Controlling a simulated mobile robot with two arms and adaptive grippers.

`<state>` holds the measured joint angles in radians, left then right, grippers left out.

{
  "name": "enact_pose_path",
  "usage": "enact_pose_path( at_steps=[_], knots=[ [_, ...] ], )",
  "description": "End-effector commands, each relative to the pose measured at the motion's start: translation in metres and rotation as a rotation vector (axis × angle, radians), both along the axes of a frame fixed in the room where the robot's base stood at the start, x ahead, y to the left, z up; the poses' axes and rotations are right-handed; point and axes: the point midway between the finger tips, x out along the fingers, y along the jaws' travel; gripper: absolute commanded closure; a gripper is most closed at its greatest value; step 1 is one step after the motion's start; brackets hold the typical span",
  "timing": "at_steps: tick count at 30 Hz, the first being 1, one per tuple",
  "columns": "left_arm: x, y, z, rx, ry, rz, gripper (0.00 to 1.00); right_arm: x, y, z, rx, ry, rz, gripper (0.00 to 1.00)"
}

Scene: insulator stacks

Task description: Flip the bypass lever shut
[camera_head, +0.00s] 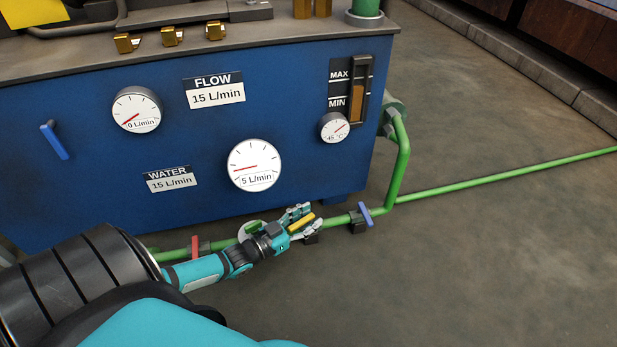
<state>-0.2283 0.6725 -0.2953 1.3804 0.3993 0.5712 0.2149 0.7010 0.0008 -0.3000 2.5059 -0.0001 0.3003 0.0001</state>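My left gripper (305,219) reaches low in front of the blue cabinet, at the green pipe. Its fingers are spread on either side of a yellow lever (301,223), which lies slantwise between them; contact cannot be made out. A red lever (194,246) stands on the pipe to the left, and a blue lever (366,214) tilts on the pipe to the right. Another blue lever (54,140) is on the cabinet front. No label shows which lever is the bypass. My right gripper is out of view.
The blue cabinet (100,185) carries a flow gauge (137,110), a water gauge (254,165) and a temperature dial (334,127). The green pipe (480,185) runs off right along the floor, with a riser into the cabinet. The floor at lower right is clear.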

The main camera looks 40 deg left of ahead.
Motion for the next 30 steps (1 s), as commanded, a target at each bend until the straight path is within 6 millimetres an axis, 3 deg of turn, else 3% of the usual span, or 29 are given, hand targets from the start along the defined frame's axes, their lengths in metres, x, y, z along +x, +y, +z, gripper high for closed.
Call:
enact_pose_path(
  at_steps=[8, 21, 30],
  knots=[
    [-0.010, 0.003, 0.000, 0.000, 0.001, 0.001, 0.62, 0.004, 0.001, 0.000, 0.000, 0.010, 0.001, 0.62],
    [-0.094, 0.025, -0.001, 0.001, 0.004, 0.000, 0.62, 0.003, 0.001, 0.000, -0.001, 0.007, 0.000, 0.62],
    [-0.116, 0.031, 0.000, 0.000, -0.001, 0.000, 0.62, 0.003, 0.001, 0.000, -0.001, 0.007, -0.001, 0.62]
  ],
)
